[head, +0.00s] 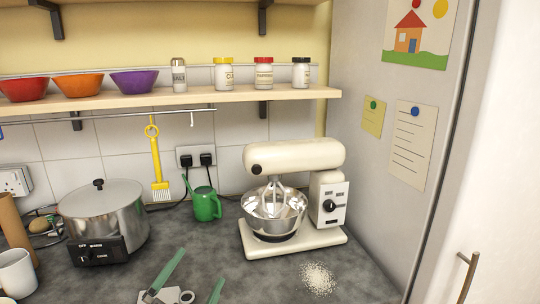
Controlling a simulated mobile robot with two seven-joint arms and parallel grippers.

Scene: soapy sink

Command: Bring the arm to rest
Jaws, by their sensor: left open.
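My left gripper (201,266) shows at the bottom edge of the head view, over the front of the dark grey counter (255,285). Its two green fingers stand well apart, and nothing shows between them. Only the fingers and a bit of the pale gripper body are in view; the rest of the arm is cut off by the frame. My right gripper is not in view.
A cream stand mixer (295,156) with a steel bowl (274,222) stands right of the gripper, near spilled white grains (318,278). A steel cooker (103,212), white mug (16,272) and green watering can (206,204) stand left and behind. A shelf (200,97) runs above.

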